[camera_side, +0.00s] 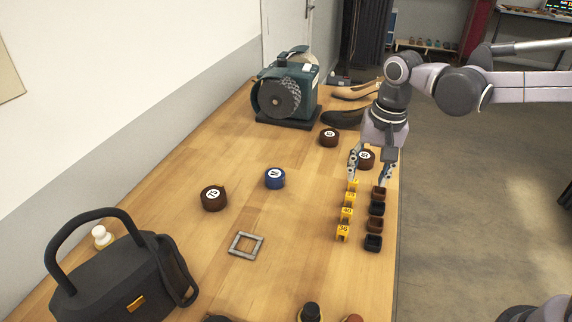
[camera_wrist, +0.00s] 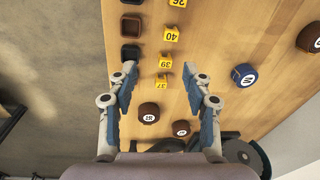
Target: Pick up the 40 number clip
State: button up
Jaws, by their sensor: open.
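The yellow 40 number clip (camera_side: 346,214) stands on the wooden table in a row of yellow clips, between the 39 clip (camera_side: 350,199) and the 36 clip (camera_side: 343,232). In the wrist view the 40 clip (camera_wrist: 171,34) lies beyond my fingertips, its number upside down. My gripper (camera_side: 371,178) is open and empty, pointing down near the far end of the row. In the wrist view the 37 clip (camera_wrist: 161,81) shows between the open fingers of my gripper (camera_wrist: 159,67), with the 39 clip (camera_wrist: 166,62) near the tips.
Small dark square holders (camera_side: 374,242) stand right beside the clips, near the table's right edge. A brown roll (camera_side: 367,159) stands behind my fingers. A blue roll (camera_side: 275,179), another brown roll (camera_side: 213,198) and a grey square frame (camera_side: 246,245) lie left, with bare table between.

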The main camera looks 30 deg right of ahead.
aim_at(347, 209)
jog(key=shift+m+g, duration=0.6)
jog(key=shift+m, duration=0.1)
jog(key=shift+w+a+f, duration=0.3)
jog(key=shift+a+f, duration=0.05)
jog(key=shift+f, duration=1.7)
jog(key=shift+w+a+f, duration=0.35)
jog(key=shift+f, duration=1.75)
jog(key=shift+w+a+f, duration=0.3)
jog(key=shift+a+f, duration=0.05)
jog(key=shift+f, duration=1.7)
jog(key=c, duration=0.8)
